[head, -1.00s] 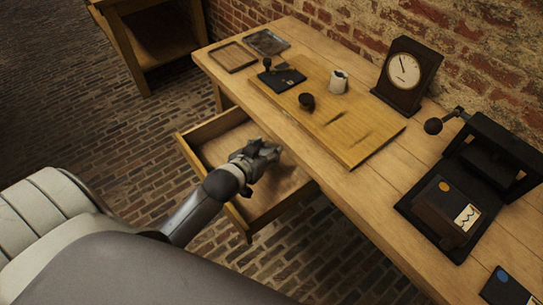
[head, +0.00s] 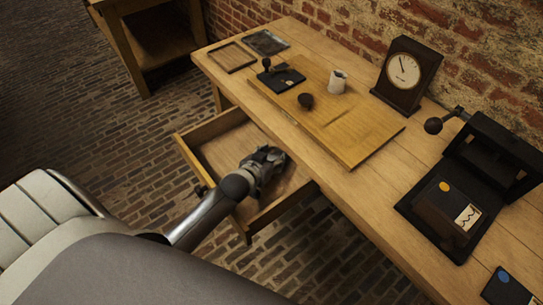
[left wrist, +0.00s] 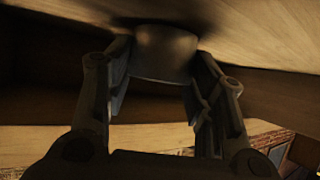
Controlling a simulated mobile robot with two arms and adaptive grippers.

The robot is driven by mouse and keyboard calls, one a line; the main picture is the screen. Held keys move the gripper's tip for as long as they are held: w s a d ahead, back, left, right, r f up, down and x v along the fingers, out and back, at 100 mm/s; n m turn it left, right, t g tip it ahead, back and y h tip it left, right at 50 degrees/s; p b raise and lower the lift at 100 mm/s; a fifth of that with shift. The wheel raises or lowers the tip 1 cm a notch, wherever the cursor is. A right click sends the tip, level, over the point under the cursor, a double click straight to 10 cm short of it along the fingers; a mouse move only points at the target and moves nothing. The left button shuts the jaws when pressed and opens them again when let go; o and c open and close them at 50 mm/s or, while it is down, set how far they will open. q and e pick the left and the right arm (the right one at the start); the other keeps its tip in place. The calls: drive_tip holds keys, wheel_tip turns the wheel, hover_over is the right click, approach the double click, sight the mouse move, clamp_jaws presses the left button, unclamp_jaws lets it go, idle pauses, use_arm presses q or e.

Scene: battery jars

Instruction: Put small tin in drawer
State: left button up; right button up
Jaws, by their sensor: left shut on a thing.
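The drawer (head: 222,132) stands pulled out from the front of the wooden table. My left gripper (head: 272,158) is over or inside the right part of the drawer in the head view, pointing down into it. In the left wrist view the fingers (left wrist: 162,85) are shut on a small round tin (left wrist: 166,52), brownish and dim. The tin is near a wooden surface, and I cannot tell whether it touches it. In the head view the tin is hidden by the gripper. My right gripper is not in view.
A black device (head: 445,212) stands at right. The drawer's left part looks empty.

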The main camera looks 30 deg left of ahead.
use_arm(q)
drive_tip(key=shift+f, duration=0.15)
drive_tip(key=o, duration=1)
drive_tip(key=shift+o, duration=0.2)
drive_tip(key=shift+r, duration=0.2)
drive_tip(key=shift+s, duration=0.25)
drive_tip(key=shift+v, duration=3.5)
